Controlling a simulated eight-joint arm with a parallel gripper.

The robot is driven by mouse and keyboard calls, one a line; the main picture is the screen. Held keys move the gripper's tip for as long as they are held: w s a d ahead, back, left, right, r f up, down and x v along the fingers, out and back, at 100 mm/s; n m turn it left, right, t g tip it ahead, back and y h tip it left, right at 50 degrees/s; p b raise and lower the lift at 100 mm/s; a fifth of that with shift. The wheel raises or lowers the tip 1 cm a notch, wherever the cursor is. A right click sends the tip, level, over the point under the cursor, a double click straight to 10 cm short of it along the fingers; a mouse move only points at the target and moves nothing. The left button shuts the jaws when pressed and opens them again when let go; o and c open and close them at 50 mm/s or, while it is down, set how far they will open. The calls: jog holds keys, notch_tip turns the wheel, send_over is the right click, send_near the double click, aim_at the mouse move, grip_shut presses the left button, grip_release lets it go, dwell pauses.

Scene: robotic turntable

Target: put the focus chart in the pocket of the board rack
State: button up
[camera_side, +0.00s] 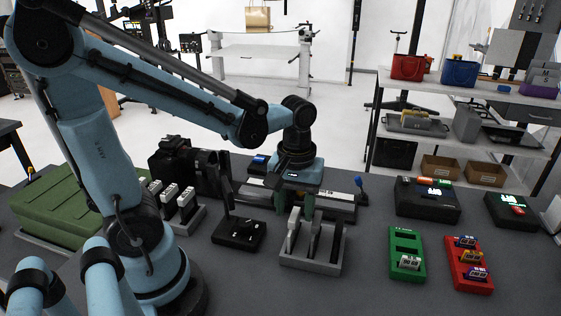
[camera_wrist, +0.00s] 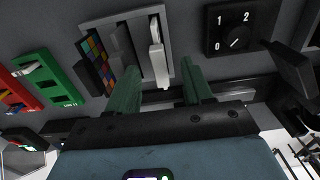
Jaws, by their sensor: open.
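The grey board rack (camera_side: 311,267) stands on the table below and in front of my gripper, with thin upright boards in its slots. It also shows in the wrist view (camera_wrist: 168,16). A pale, thin upright plate (camera_side: 293,229) stands at its left side, nearly in line with the gap between my fingers; in the wrist view the plate (camera_wrist: 156,45) is at the rack's right. It may be the focus chart, but its face is not visible. A colour-patch board (camera_wrist: 96,52) sits at the other side. My gripper (camera_side: 293,206) is open, green fingers pointing down, holding nothing.
A black dial box (camera_side: 239,234) stands left of the rack, and a stand with white-topped pieces (camera_side: 183,213) further left. A green tray (camera_side: 406,275) and a red tray (camera_side: 469,284) lie to the right. A long grey bar unit (camera_side: 340,207) lies behind my gripper.

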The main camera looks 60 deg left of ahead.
notch_tip(320, 180, up, 9)
jog(key=shift+r, duration=0.15)
dwell(0.4)
jog(key=f+m+t, duration=0.1)
jog(key=m, duration=0.1)
jog(key=f+m+t, duration=0.1)
jog(key=m+t, duration=0.1)
jog(key=f+m+t, duration=0.1)
jog(key=m+t, duration=0.1)
jog(key=shift+w+d+f, duration=0.15)
jog(key=shift+w+d, duration=0.05)
jog(key=shift+d, duration=0.1)
jog(key=m, duration=0.1)
jog(key=m+t, duration=0.2)
jog(key=shift+w+d+f, duration=0.1)
jog(key=shift+w+f, duration=0.15)
jog(key=shift+f, duration=0.1)
